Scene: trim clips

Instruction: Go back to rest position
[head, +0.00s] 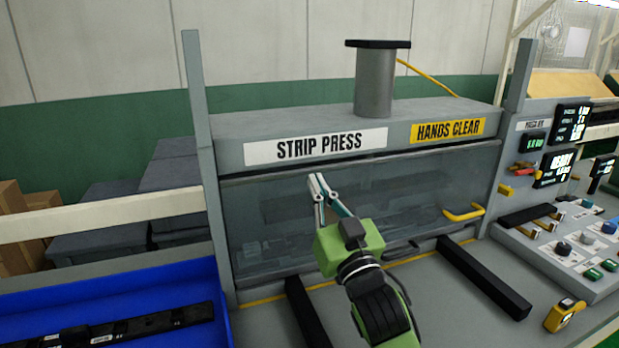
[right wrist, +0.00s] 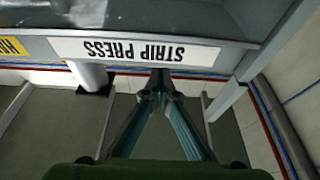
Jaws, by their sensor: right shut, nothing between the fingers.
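My right gripper (head: 318,183) is shut and empty, raised in front of the strip press (head: 235,155) in the head view. Its green body and dark wrist come up from the lower middle. In the right wrist view, the fingertips of the right gripper (right wrist: 160,80) meet just below the upside-down "STRIP PRESS" label (right wrist: 130,51). The press's clear front guard (head: 270,240) is down, with a yellow handle (head: 464,213) at its right. My left gripper does not show in the head view.
A blue tray (head: 215,275) holding a dark strip (head: 120,328) is at the lower left. A control panel (head: 530,260) with knobs and displays stands at the right. A yellow tape measure (head: 564,314) lies at the front right. Two dark rails (head: 485,278) stick out from the press.

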